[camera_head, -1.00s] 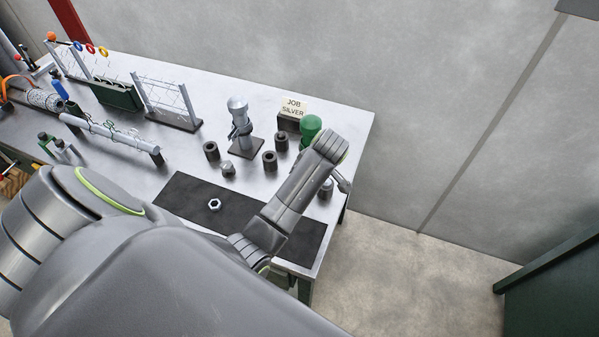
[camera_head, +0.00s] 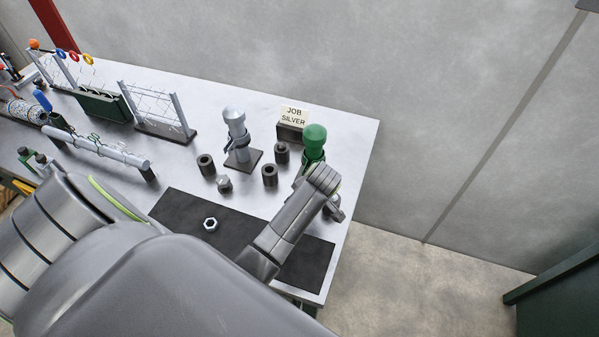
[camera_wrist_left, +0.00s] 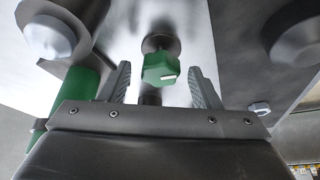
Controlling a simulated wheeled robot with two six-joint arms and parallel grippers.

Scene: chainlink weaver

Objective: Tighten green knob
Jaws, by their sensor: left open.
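The green knob (camera_wrist_left: 160,68) is a faceted green block with a white mark, on a dark round mount in the left wrist view. My left gripper (camera_wrist_left: 160,78) is open, its fingertips on either side of the knob in the picture. I see a gap on both sides; how deep the knob sits between the fingers is hard to tell. In the head view my left arm's wrist covers this area, and the knob cannot be made out. A green round-topped post (camera_head: 314,140) stands just behind the wrist there. My right gripper is in neither current view.
A hex nut (camera_head: 210,224) lies on the black mat (camera_head: 178,211). Mesh racks fill the table's left. The table's right edge is close to the wrist.

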